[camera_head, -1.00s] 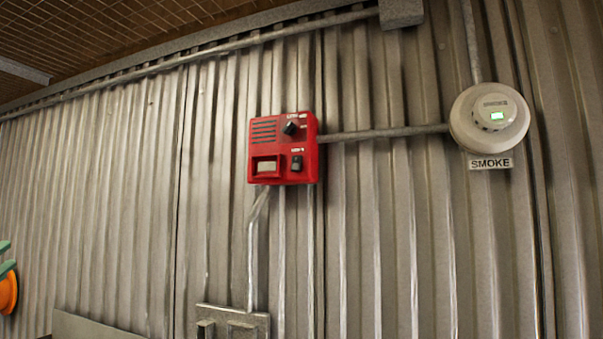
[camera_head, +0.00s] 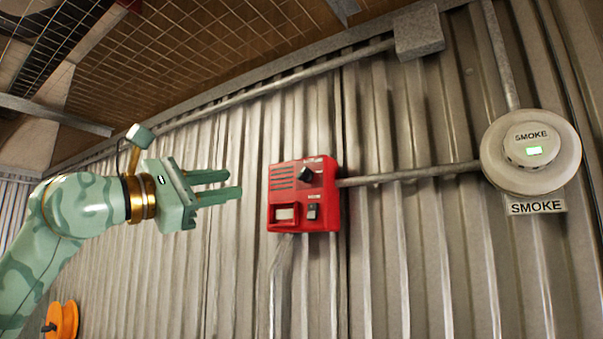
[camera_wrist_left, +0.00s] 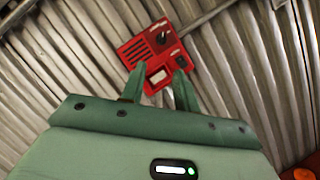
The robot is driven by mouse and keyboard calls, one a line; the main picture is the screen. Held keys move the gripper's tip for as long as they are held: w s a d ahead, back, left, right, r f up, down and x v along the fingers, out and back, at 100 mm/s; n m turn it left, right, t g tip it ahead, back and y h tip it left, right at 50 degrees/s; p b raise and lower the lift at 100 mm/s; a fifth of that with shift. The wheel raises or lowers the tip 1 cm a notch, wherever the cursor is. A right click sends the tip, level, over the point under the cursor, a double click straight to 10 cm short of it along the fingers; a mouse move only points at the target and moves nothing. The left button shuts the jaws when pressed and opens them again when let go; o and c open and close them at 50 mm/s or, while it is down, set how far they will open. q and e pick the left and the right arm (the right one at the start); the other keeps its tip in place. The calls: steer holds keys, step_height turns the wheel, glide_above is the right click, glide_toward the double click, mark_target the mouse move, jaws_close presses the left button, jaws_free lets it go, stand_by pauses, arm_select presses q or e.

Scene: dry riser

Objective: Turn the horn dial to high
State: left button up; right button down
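In the left wrist view the box (camera_wrist_left: 135,48) and dial (camera_wrist_left: 162,38) lie beyond the open fingers (camera_wrist_left: 158,82). My right gripper is not in view.
A round smoke detector (camera_head: 532,152) with a green light and a SMOKE label (camera_head: 536,208) is to the right. A conduit (camera_head: 410,174) joins it to the box. A grey junction box (camera_head: 418,32) is above. An orange reel (camera_head: 66,320) is at lower left.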

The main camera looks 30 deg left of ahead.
mark_target(299, 175)
arm_select(q)
steer(key=p+x, duration=0.4)
steer(key=x, duration=1)
steer(key=shift+w+d+p, duration=0.25)
steer(key=shift+w+p, duration=0.05)
steer(key=shift+p, duration=0.05)
steer(key=shift+w+d, duration=0.15)
steer(key=shift+w, duration=0.2)
steer(key=shift+s, duration=0.1)
jaws_close()
